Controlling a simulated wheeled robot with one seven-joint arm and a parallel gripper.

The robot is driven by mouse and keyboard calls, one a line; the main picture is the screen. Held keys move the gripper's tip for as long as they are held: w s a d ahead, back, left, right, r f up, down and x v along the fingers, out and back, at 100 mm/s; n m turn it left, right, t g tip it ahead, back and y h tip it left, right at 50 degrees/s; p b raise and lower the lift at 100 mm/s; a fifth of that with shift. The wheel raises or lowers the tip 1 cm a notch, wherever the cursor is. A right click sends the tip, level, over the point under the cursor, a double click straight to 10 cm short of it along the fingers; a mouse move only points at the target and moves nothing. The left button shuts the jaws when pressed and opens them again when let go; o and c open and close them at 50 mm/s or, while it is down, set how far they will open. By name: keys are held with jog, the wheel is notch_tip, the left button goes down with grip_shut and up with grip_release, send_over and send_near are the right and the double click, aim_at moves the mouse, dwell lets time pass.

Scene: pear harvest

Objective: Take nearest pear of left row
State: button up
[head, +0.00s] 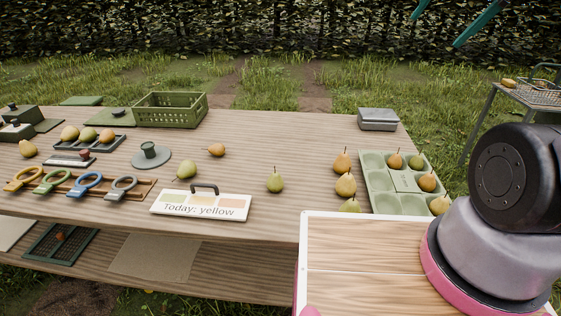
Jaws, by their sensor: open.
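My gripper (434,32) shows only as two teal fingers at the top right edge, spread apart and empty, high above the table.
A green crate (170,109), grey box (378,119) and colored-handled tools (80,184) stand around. The table's back middle is clear.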

jog(key=w+a+f+m+g, duration=0.1)
jog(key=w+a+f+m, duration=0.4)
jog(key=w+a+f, duration=0.4)
jog(key=m+g+y, duration=0.2)
jog(key=m+g, duration=0.1)
jog(key=m, duration=1.2)
send_over(279, 178)
jog(key=s+d, duration=0.1)
jog(key=d, duration=0.2)
notch_tip(279, 178, down, 31)
jog(key=shift+h, duration=0.3)
jog(key=x, duration=0.5)
jog(key=shift+s+a+f, duration=0.15)
jog(key=shift+s+a, duration=0.15)
jog(key=shift+a, duration=0.05)
jog(key=x, duration=0.5)
jog(key=shift+s+d+f, duration=0.1)
jog(key=shift+s+f, duration=0.05)
jog(key=shift+f, duration=0.3)
jog(key=c, duration=1.5)
jog(key=shift+o, duration=0.2)
jog(key=shift+r, duration=0.1)
